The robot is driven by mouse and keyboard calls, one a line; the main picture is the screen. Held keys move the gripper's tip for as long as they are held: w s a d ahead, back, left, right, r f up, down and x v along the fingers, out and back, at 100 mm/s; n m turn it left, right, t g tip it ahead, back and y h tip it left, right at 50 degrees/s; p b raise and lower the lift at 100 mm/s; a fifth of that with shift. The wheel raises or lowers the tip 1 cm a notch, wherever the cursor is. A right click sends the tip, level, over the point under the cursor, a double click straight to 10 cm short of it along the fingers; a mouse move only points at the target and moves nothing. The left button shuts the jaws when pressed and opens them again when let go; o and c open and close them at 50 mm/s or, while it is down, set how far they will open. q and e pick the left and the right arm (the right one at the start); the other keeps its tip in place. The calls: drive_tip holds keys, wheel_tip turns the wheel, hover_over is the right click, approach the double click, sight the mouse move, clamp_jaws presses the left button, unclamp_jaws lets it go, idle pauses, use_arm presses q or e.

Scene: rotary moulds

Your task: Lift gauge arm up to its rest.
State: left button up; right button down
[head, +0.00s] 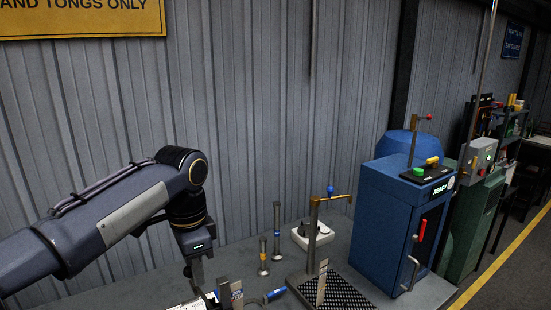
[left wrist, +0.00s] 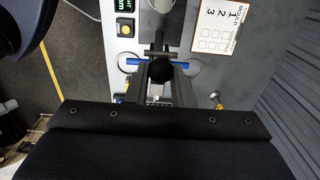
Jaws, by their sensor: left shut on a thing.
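My left gripper (head: 203,292) reaches down at the bottom edge of the head view, beside a short grey post (head: 231,294) with a label. In the left wrist view my left gripper (left wrist: 160,76) is closed around a round black knob (left wrist: 160,70), which appears to be the end of the gauge arm. A dark bar (left wrist: 158,48) lies just beyond the knob, and a blue bar (left wrist: 190,64) crosses behind it. The gauge arm's rest cannot be made out clearly. My right gripper is in neither view.
A stand with a brass crossarm (head: 331,198) and blue knob is right of my arm. Two metal rods (head: 263,257) stand on the bench. A blue cabinet (head: 385,220) is farther right. The wrist view shows a clipboard (left wrist: 218,28) and a small yellow-buttoned box (left wrist: 125,30).

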use_arm(q)
drive_tip(key=shift+d, duration=0.15)
drive_tip(key=shift+w+d, duration=0.45)
drive_tip(key=shift+d, duration=0.25)
drive_tip(key=shift+w+d, duration=0.45)
drive_tip(key=shift+d, duration=0.2)
drive_tip(key=shift+c, duration=0.6)
drive_tip(key=o, duration=1.7)
drive_tip(key=shift+r, duration=3.5)
drive_tip(key=shift+s+f, duration=0.1)
